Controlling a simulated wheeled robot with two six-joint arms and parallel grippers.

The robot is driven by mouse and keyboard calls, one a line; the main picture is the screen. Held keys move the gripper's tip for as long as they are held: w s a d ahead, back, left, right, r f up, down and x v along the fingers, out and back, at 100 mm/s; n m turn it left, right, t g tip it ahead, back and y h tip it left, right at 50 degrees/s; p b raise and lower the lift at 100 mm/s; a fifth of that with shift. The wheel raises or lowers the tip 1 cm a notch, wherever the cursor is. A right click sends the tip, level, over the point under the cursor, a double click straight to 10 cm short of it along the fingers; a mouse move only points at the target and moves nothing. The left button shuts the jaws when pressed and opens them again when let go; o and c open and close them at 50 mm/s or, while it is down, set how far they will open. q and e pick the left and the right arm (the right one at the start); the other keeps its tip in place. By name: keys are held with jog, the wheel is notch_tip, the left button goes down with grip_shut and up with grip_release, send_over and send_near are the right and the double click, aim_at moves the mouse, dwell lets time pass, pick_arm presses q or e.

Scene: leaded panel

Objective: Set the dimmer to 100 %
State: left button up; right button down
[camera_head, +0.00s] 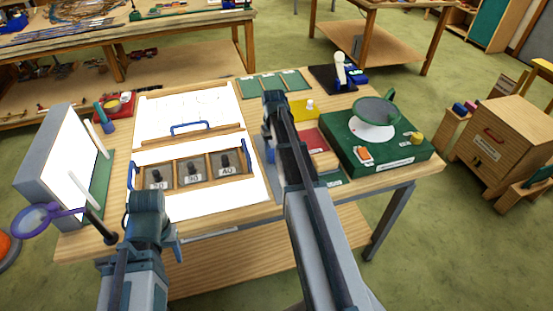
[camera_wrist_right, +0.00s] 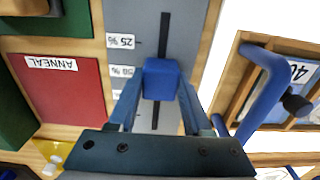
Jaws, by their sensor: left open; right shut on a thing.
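The dimmer is a grey strip (camera_wrist_right: 190,25) with a dark slot and a blue slider knob (camera_wrist_right: 160,77) in the right wrist view. Upside-down labels reading 25 % (camera_wrist_right: 121,41) and 50 % (camera_wrist_right: 121,71) run beside the slot. The knob stands close to the 50 % label. My right gripper (camera_wrist_right: 160,90) is shut on the knob, a finger on each side. In the head view my right gripper (camera_head: 274,98) and its arm hide the knob and most of the strip. My left gripper (camera_head: 150,205) is open at the bench's front left, away from the dimmer.
A wooden tray (camera_head: 195,172) with numbered compartments and blue handles lies left of the dimmer. A red ANNEAL pad (camera_wrist_right: 65,90) and a green case (camera_head: 400,150) with a round dish lie right of it in the head view. A white light box (camera_head: 65,165) stands far left.

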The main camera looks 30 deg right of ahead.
jog(key=w, duration=0.3)
jog(key=w+d, duration=0.1)
jog(key=w, duration=0.2)
jog(key=w+d, duration=0.1)
jog(key=w, duration=0.1)
jog(key=shift+w+d, duration=0.1)
jog(key=shift+w, duration=0.3)
jog(key=shift+c, duration=1.6)
grip_release()
notch_tip(320, 180, up, 14)
jog(key=p, duration=1.4)
jog(key=shift+f, duration=0.1)
